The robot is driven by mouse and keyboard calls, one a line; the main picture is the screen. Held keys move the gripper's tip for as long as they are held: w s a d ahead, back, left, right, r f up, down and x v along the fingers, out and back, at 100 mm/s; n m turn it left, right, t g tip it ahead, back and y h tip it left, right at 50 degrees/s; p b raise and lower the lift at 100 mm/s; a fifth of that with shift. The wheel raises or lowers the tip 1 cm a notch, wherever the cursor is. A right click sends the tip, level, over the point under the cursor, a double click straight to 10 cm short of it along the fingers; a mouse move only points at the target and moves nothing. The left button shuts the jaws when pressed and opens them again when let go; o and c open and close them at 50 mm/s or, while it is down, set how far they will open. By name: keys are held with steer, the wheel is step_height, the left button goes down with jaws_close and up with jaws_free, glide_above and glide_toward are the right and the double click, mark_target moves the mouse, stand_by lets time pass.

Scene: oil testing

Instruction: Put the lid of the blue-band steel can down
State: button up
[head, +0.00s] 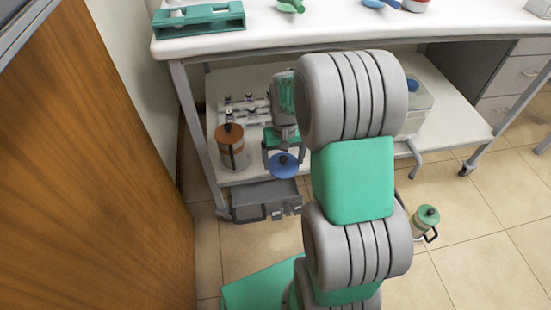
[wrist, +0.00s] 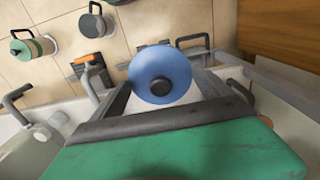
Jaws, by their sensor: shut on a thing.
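My gripper (head: 283,150) is low in front of the shelf, with its two fingers on either side of the blue lid (head: 284,167). The round lid has a dark knob and faces up. It also shows in the wrist view (wrist: 160,72), between the fingers of my gripper (wrist: 165,98), which is shut on it. The exact contact is not clear. I cannot make out the blue-band steel can's body; what lies beneath the lid is mostly hidden.
A brown-lidded can (head: 231,147) and a rack of vials (head: 240,108) stand on the lower shelf to the left. A green-lidded can (head: 427,217) stands on the floor, and a grey-lidded can (wrist: 97,23) too.

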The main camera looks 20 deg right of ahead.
steer(key=w+d+f+b, duration=0.1)
steer(key=w+f+b, duration=0.1)
steer(key=w+f, duration=0.1)
steer(key=w+d+f+b, duration=0.1)
steer(key=w+f+b, duration=0.1)
steer(key=w+f, duration=0.2)
steer(key=w+d+f+b, duration=0.1)
steer(key=w+f+b, duration=0.1)
steer(key=w, duration=0.4)
steer(key=shift+w+d+f, duration=0.1)
steer(key=shift+d+f, duration=0.05)
steer(key=shift+f, duration=0.7)
steer(key=f+b, duration=0.3)
steer(key=shift+w+f, duration=0.25)
steer(key=shift+f, duration=0.1)
steer(key=shift+r, duration=0.2)
steer(key=shift+f, duration=0.15)
steer(key=o, duration=1.1)
